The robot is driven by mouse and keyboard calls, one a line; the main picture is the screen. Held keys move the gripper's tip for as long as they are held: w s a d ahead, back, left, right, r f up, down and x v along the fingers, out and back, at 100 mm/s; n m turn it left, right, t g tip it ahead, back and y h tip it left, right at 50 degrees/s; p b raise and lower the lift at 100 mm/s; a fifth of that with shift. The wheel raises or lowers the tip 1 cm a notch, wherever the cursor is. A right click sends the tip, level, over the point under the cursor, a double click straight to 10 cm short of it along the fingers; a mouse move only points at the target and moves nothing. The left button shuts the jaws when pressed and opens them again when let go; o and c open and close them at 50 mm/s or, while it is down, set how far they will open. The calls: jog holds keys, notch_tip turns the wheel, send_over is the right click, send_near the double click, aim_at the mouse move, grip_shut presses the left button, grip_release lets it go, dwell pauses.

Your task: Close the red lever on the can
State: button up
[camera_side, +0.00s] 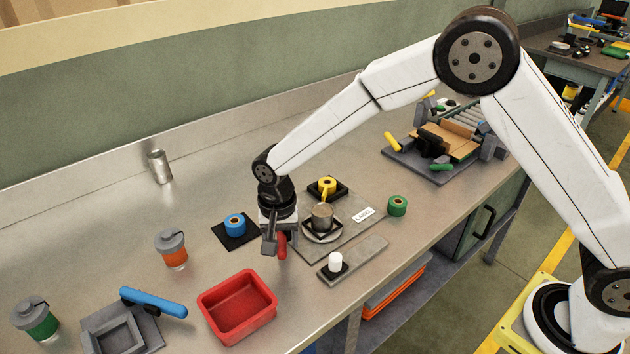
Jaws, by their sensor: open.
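My gripper (277,243) points down over the steel bench, left of the label plate. It is open. A red lever (282,246) shows right at its fingers, standing steeply. I cannot tell whether the fingers touch it, and my gripper hides its upper part and what it joins to. A grey-brown can (322,214) stands upright in a dark square holder on a round light base, just right of my gripper and apart from it.
A blue roll (235,224) on a black pad is left of my gripper. A yellow roll (327,187) is behind the can, a green roll (397,206) to the right. A white cylinder (335,262) and a red bin (238,306) stand in front. The back left bench is mostly clear.

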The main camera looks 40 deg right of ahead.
jog(key=shift+f, duration=0.85)
grip_shut()
dwell(0.9)
